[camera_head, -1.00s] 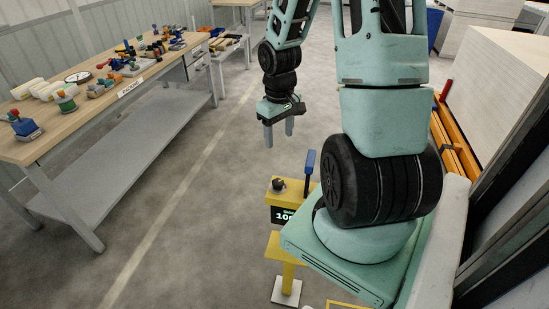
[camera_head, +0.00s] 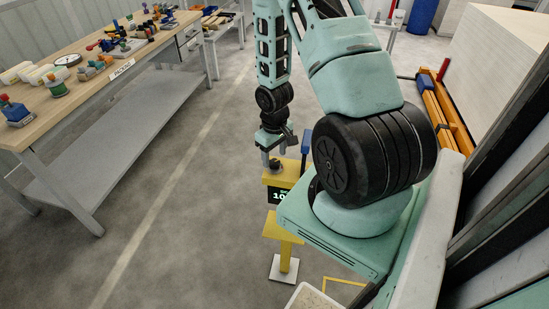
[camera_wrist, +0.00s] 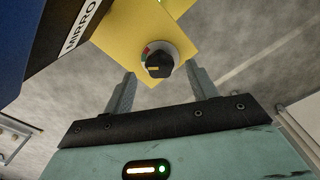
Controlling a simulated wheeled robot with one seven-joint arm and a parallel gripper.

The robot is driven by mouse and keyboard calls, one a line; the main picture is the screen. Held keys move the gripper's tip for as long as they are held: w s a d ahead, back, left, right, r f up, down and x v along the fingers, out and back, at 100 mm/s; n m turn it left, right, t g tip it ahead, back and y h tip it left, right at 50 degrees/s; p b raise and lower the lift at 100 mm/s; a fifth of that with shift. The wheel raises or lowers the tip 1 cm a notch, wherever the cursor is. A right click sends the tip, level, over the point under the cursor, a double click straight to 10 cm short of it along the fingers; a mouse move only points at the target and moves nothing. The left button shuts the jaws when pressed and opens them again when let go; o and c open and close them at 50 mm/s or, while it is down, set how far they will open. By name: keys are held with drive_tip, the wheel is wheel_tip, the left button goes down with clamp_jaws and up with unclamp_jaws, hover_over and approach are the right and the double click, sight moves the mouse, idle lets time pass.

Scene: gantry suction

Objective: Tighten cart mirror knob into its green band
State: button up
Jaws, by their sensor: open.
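The black knob (camera_wrist: 158,64) has a pale pointer line and sits on a light round dial on the yellow box (camera_wrist: 120,35). My gripper (camera_wrist: 161,74) is open, with one finger on each side of the knob and gaps between. In the head view my gripper (camera_head: 274,158) is over the yellow box (camera_head: 272,179), its fingers down around the small knob (camera_head: 274,164). In the wrist view a dark blue part with a white label (camera_wrist: 84,25) reading "MIRRO" stands at upper left.
A blue upright handle (camera_head: 305,141) rises right beside the yellow box, close to my arm. The box stands on a yellow post (camera_head: 285,258). A workbench (camera_head: 100,75) with several small items is at left. Clear floor lies between.

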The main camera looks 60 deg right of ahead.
drive_tip(key=shift+f, duration=1.15)
drive_tip(key=c, duration=1)
drive_tip(key=shift+m, duration=1.1)
drive_tip(key=o, duration=1)
drive_tip(key=shift+r, duration=0.15)
